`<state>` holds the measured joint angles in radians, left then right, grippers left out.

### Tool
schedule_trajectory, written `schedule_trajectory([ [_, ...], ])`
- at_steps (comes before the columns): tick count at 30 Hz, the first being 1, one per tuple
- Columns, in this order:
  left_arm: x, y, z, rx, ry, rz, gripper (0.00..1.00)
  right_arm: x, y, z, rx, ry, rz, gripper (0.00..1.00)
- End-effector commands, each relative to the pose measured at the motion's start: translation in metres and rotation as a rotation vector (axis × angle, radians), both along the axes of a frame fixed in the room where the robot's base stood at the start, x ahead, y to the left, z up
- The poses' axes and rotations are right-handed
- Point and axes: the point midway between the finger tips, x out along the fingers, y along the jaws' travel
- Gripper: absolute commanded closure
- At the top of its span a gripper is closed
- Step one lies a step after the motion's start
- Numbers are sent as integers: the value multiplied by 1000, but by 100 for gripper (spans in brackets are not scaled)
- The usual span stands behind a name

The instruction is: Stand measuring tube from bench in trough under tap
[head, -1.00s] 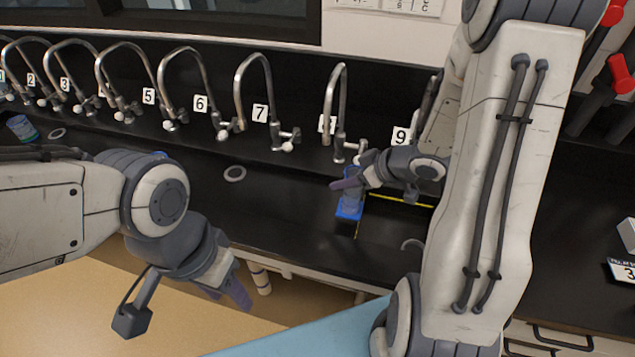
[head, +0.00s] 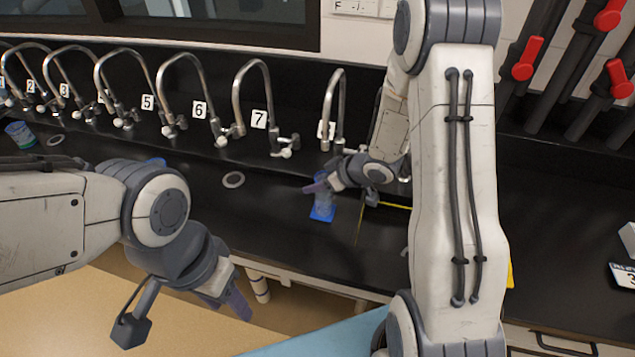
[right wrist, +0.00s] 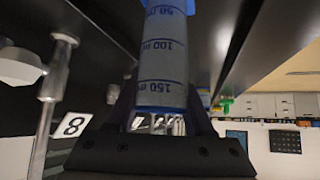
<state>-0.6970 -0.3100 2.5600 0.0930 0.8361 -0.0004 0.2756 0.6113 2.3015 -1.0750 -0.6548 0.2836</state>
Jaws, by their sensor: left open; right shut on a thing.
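The measuring tube is a clear cylinder with a blue foot (head: 322,213). In the right wrist view its printed scale (right wrist: 163,62) lies between my fingers. My right gripper (head: 320,184) is shut on the tube and holds it roughly upright over the dark trough (head: 275,213), in front of and slightly left of tap 8 (head: 328,110). I cannot tell whether the foot touches the trough floor. Tap 8's number plate (right wrist: 72,126) shows in the right wrist view. My left gripper (head: 232,300) is open and empty, low in front of the bench.
A row of numbered curved taps, including tap 7 (head: 268,90), runs along the back. A pale ring (head: 233,180) lies left of the tube. Another blue-green vessel (head: 20,134) stands far left. My right arm hides the bench around tap 9. Red-handled valves (head: 528,58) are at right.

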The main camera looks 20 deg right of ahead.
Motion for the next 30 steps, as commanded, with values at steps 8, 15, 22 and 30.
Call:
schedule_trajectory([
  [8, 0, 0, -2, 0, 0, 0, 50, 0, 0, -3, 0, 0, 0, 18],
  [15, 0, 0, 0, 0, 0, 0, 50, 0, 0, -1, 0, 0, 0, 18],
  [22, 0, 0, 5, 0, 0, 0, 50, -15, -12, 21, -1, -3, -4, 18],
  [30, 0, 0, 18, 0, 0, 0, 50, -49, -34, 64, -1, -3, -4, 18],
])
